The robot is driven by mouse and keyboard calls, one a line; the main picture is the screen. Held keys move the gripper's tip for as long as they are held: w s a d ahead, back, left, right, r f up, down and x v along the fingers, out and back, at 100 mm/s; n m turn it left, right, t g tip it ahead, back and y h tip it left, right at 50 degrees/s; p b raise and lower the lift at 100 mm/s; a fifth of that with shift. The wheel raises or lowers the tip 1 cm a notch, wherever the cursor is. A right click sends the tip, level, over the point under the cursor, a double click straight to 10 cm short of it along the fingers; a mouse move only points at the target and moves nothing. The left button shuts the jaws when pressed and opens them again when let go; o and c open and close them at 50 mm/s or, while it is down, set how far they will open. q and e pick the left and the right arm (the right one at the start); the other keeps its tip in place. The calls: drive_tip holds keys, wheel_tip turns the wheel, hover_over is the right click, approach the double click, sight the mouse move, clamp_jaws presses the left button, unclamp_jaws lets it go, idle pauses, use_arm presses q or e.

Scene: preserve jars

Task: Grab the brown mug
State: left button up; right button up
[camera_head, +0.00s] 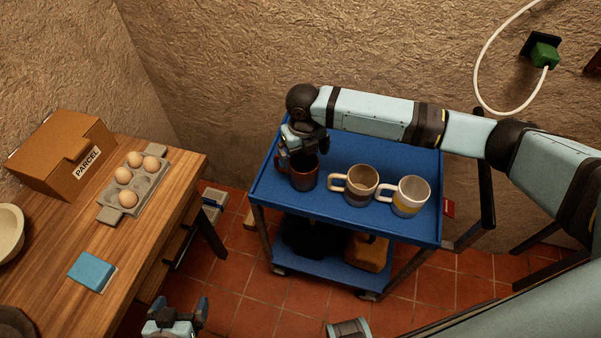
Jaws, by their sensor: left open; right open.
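The brown mug (306,178) stands upright on the top shelf of the blue cart (285,209), near its left end, with its handle to the left. My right gripper (297,152) is open, pointing down at the mug's rim and handle side, and hides part of its top. I cannot tell whether the fingers touch the mug. My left gripper (177,314) is open and empty at the bottom edge of the view, low between the wooden table and the cart.
Two other mugs stand right of the brown one: a beige-and-brown mug (361,184) and a white-and-yellow mug (410,197). My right arm spans above the cart's back. The wooden table (141,240) at left holds a parcel box (62,154), an egg tray (153,190) and a blue sponge-like block (91,270).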

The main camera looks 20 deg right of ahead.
sight(303, 168)
drive_tip(key=shift+w+f, duration=0.1)
drive_tip(key=shift+f, duration=3.3)
drive_tip(key=c, duration=1)
